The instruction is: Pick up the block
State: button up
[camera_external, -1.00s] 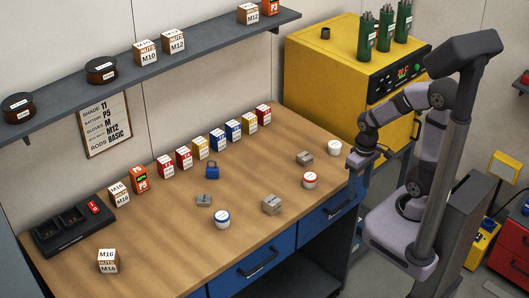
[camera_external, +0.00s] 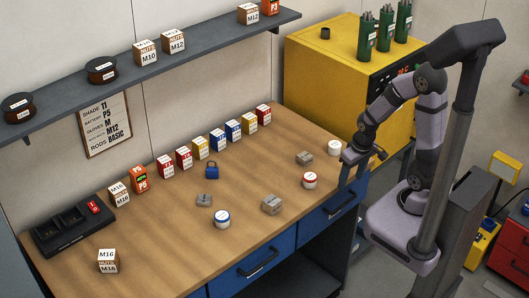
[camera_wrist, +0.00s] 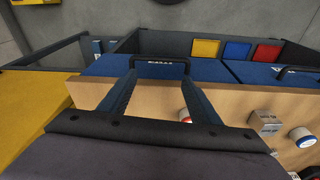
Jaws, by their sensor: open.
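Several grey blocks lie on the wooden bench: one at the back right (camera_external: 304,158), one nearer the front edge (camera_external: 272,204) and one farther left (camera_external: 204,200). The frames do not show which one the task means. A grey block (camera_wrist: 265,122) also shows at the right of the wrist view. My gripper (camera_external: 362,157) is at the bench's right end, apart from the blocks, near a white round tub (camera_external: 334,148). In the wrist view its two blue-grey fingers (camera_wrist: 160,95) are spread, with nothing held between them.
Red-and-white (camera_external: 310,180) and blue-and-white (camera_external: 222,219) round tubs stand among the blocks. A black charger (camera_external: 75,228) is at left. A yellow cabinet (camera_external: 320,85) stands behind my arm.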

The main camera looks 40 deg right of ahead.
aim_at(302, 153)
jog(key=w+d+m+t+p, duration=0.1)
jog(key=w+t+p, duration=0.1)
jog(key=w, duration=0.1)
jog(key=w+d+m+t+p, duration=0.1)
jog(key=w+d+p, duration=0.1)
jog(key=w, duration=0.1)
jog(key=w+d+m+t+p, duration=0.1)
jog(key=w+d+t+p, duration=0.1)
jog(key=w+p, duration=0.1)
jog(key=shift+w+t, duration=0.3)
jog(key=shift+w, duration=0.05)
jog(key=w+a+t+b, duration=0.1)
jog(key=w+a+n+t+b, duration=0.1)
jog(key=w+t, duration=0.1)
jog(key=w+a+f+n+t+b, duration=0.1)
jog(key=w, duration=0.1)
jog(key=shift+a+t, duration=0.1)
jog(key=shift+t, duration=0.3)
jog(key=shift+w+a+r+n+t+b, duration=0.1)
jog(key=shift+w+a+n+t+b, duration=0.15)
jog(key=shift+n+b, duration=0.2)
jog(key=shift+w+a+r+n+t, duration=0.1)
jog(key=shift+a+r+n+t, duration=0.2)
jog(key=shift+n+t, duration=0.15)
jog(key=shift+b+x, duration=1.05)
jog(key=shift+b, duration=0.45)
jog(key=shift+w, duration=0.15)
